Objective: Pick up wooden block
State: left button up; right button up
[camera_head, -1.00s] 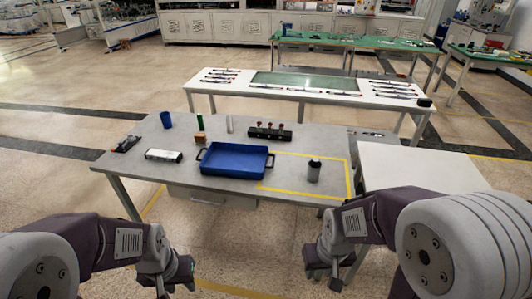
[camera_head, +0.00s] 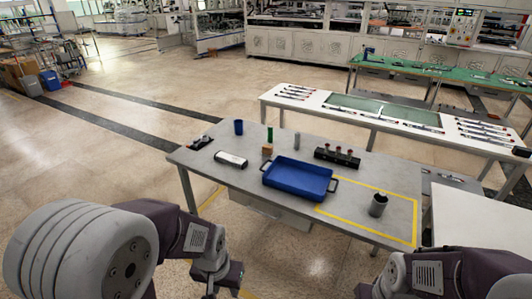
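A small brown wooden block (camera_head: 267,149) sits on the grey table (camera_head: 225,174), just behind the left end of a blue tray (camera_head: 297,180) and in front of a green cylinder (camera_head: 270,134). My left gripper (camera_head: 212,290) hangs low in front of the table, well short of the block; its fingertips are too small and cut by the frame to judge. My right arm (camera_head: 425,274) enters at the bottom right. Its gripper is cut off by the lower edge of the picture.
A blue cup (camera_head: 239,127), a white box (camera_head: 231,159), a grey cylinder (camera_head: 297,141), a black holder with red-topped items (camera_head: 337,158) and a dark canister (camera_head: 378,204) stand around the block. Yellow tape marks the table's right part. A white table (camera_head: 480,215) adjoins on the right.

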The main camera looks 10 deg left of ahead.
aim_at(267, 151)
jog(key=i+j+z, duration=0.65)
jog(key=j+z, duration=0.25)
jog(key=j, duration=0.3)
jog(key=i+j+z, duration=0.15)
jog(key=j+z, duration=0.35)
jog(key=j, duration=0.25)
jog(key=j+z, duration=0.45)
jog(key=j, duration=0.35)
jog(key=k+j+z, duration=0.1)
jog(key=j+z, duration=0.35)
jog(key=j, duration=0.35)
